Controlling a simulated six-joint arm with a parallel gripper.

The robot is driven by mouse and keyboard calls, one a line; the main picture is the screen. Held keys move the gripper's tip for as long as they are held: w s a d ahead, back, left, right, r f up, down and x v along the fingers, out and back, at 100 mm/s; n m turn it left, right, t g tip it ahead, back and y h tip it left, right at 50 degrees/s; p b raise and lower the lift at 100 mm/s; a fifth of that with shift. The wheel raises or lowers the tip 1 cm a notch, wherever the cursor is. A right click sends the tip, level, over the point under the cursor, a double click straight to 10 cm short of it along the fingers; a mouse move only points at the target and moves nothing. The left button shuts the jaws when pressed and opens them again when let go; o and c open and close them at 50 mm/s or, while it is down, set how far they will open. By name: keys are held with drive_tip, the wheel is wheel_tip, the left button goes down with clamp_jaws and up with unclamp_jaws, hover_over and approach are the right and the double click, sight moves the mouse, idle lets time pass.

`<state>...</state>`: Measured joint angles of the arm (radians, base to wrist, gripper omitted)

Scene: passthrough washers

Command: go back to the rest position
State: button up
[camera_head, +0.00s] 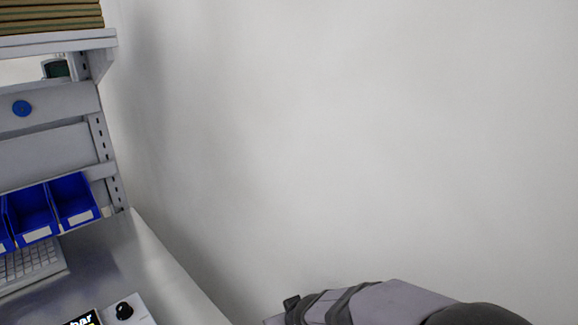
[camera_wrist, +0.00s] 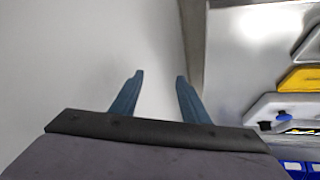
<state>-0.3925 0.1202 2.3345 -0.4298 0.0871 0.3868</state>
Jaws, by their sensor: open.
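My gripper (camera_wrist: 158,82) shows in the wrist view with its two blue fingers spread apart and nothing between them. It is over a pale, plain surface, just left of the grey workbench edge. In the head view, part of my arm shows at the bottom, right of the bench, against the white wall. The gripper's fingers are not visible in the head view.
The grey workbench (camera_head: 150,262) is at the lower left, with a keyboard (camera_head: 30,265), blue bins (camera_head: 74,200) and a device with a black knob (camera_head: 124,312). In the wrist view, a yellow object (camera_wrist: 300,79) lies on the right. The white wall (camera_head: 350,130) fills the right.

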drive_tip(key=s+d+f+m+g+h+b, duration=0.1)
drive_tip(key=s+d+f+m+g, duration=0.1)
drive_tip(key=s+d, duration=0.6)
drive_tip(key=s+d+f+m+g+h+b, duration=0.1)
drive_tip(key=s+d+f+m+g, duration=0.1)
drive_tip(key=s+d, duration=0.5)
drive_tip(key=s+f+g, duration=0.1)
drive_tip(key=s+g, duration=0.1)
drive_tip(key=s, duration=0.1)
drive_tip(key=shift+s+d+m+g, duration=0.25)
drive_tip(key=shift+d+m+g, duration=0.05)
drive_tip(key=shift+d+m, duration=0.1)
